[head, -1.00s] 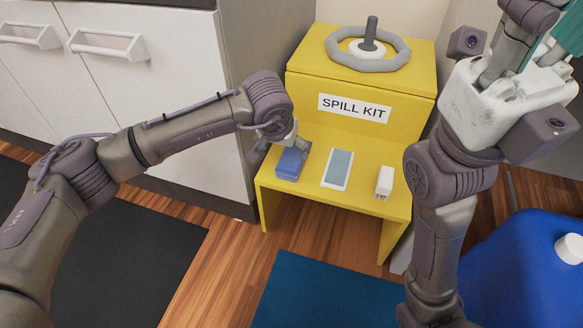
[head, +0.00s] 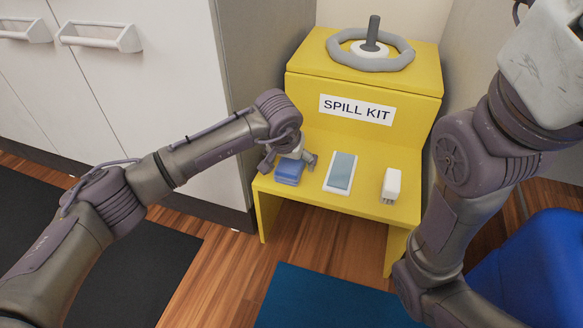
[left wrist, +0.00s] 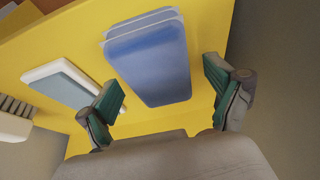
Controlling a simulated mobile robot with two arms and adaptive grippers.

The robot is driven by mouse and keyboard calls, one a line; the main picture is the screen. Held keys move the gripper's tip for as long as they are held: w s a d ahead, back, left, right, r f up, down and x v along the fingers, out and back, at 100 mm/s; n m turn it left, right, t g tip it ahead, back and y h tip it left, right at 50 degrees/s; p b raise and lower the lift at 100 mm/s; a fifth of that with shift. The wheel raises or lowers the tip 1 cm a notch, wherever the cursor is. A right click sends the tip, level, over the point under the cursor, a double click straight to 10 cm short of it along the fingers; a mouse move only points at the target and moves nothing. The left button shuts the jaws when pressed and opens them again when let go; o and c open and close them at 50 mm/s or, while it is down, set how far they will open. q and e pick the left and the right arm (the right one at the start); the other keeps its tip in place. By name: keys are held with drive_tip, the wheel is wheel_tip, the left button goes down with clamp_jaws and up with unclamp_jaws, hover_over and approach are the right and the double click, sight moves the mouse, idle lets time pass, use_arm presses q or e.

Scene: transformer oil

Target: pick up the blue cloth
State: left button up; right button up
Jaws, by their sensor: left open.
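The blue cloth (head: 289,171) is a folded stack lying on the yellow spill kit shelf (head: 330,205), at its left end. It also shows in the left wrist view (left wrist: 148,60), where its near end reaches toward the space between my fingers. My left gripper (head: 290,160) is open at the cloth's far edge in the head view, with a finger on either side. In the left wrist view (left wrist: 168,92) the fingers stand apart and do not grip the cloth. My right arm shows in the head view, but its gripper is out of the picture.
A white and grey-blue pad (head: 341,171) and a white block-shaped item (head: 391,185) lie right of the cloth. The spill kit's raised back carries a grey ring with a post (head: 372,50). A white cabinet (head: 150,110) stands left; a blue container (head: 535,265) is at lower right.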

use_arm(q)
drive_tip(key=shift+f, duration=0.2)
idle(0.4)
drive_tip(key=shift+c, duration=0.4)
drive_tip(key=c, duration=1.2)
drive_tip(key=shift+o, duration=0.2)
drive_tip(key=shift+r, duration=0.1)
